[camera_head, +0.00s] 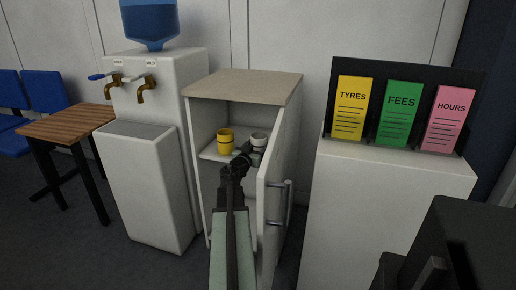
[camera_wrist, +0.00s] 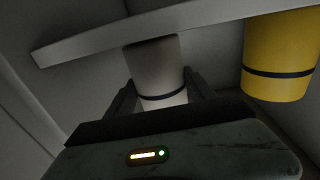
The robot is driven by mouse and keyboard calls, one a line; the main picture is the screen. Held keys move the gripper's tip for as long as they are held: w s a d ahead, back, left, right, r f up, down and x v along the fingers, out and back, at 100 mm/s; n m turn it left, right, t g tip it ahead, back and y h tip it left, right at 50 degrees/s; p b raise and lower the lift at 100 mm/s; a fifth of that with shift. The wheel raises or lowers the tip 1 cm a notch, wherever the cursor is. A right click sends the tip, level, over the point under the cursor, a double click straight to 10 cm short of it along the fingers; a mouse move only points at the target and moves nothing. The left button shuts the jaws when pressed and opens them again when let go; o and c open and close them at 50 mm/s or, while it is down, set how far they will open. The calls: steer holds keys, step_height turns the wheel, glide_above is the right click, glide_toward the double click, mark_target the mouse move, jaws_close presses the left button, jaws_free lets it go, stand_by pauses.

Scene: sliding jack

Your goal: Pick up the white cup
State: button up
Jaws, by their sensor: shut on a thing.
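The white cup (camera_head: 258,138) has a dark band and is inside the open cabinet, at the right of the inner shelf (camera_head: 208,154). My gripper (camera_head: 254,153) reaches in from the front and hides the cup's lower part in the head view. In the wrist view, the white cup (camera_wrist: 157,68) is between the two fingers of my gripper (camera_wrist: 156,92), which are shut on it. The cup is at the shelf board (camera_wrist: 85,45); I cannot tell whether it touches the board.
A yellow cup (camera_head: 225,141) with a dark band stands on the shelf close left of the white cup. The cabinet door (camera_head: 273,190) is open at the right, close to my arm. A water dispenser (camera_head: 150,170) stands left; a counter with leaflets (camera_head: 390,200) stands right.

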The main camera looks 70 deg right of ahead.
step_height(320, 180, up, 10)
steer(key=p, duration=0.9)
steer(key=shift+f, duration=0.15)
steer(key=shift+w, duration=0.1)
